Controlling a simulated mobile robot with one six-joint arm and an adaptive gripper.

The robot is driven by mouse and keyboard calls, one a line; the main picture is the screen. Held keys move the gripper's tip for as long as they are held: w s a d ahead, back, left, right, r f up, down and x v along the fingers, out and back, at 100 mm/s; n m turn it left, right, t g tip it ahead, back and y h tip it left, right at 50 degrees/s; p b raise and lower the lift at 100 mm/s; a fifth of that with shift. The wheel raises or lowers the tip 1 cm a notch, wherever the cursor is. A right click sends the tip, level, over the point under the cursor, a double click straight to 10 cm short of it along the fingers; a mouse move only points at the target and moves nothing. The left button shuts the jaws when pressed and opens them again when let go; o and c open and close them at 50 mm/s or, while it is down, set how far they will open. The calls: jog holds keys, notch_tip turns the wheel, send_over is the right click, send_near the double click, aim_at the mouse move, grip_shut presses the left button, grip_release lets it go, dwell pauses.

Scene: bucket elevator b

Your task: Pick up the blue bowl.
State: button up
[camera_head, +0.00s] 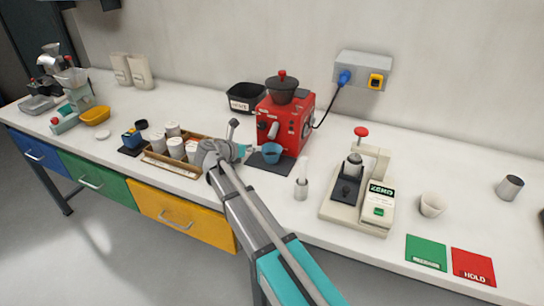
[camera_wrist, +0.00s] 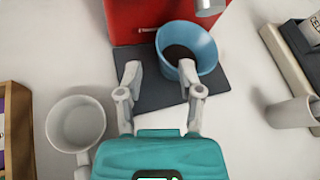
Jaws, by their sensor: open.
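The blue bowl (camera_head: 271,154) stands on a dark mat in front of the red machine (camera_head: 287,122). It holds something dark brown. In the wrist view, the bowl (camera_wrist: 206,50) is ahead and right of centre. My gripper (camera_wrist: 160,72) is open and empty, its fingers pointing toward the mat. The right fingertip overlaps the bowl's near-left rim in the picture; I cannot tell whether it touches. The left fingertip is over the mat, left of the bowl. In the head view, my gripper (camera_head: 245,150) is just left of the bowl.
A white cup (camera_wrist: 76,123) stands left of my gripper. A wooden tray (camera_head: 158,168) with several white cups lies further left. A white bottle (camera_head: 301,184) and a beige press (camera_head: 350,205) are on the right. A metal spout (camera_wrist: 210,6) is above the bowl's far side.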

jog(key=b+x, duration=0.2)
jog(key=x, duration=0.2)
jog(key=shift+f, duration=0.15)
jog(key=shift+w+d+f, duration=0.15)
jog(key=shift+w+d, duration=0.15)
jog(key=shift+w, duration=0.1)
jog(key=shift+c, duration=0.2)
grip_shut()
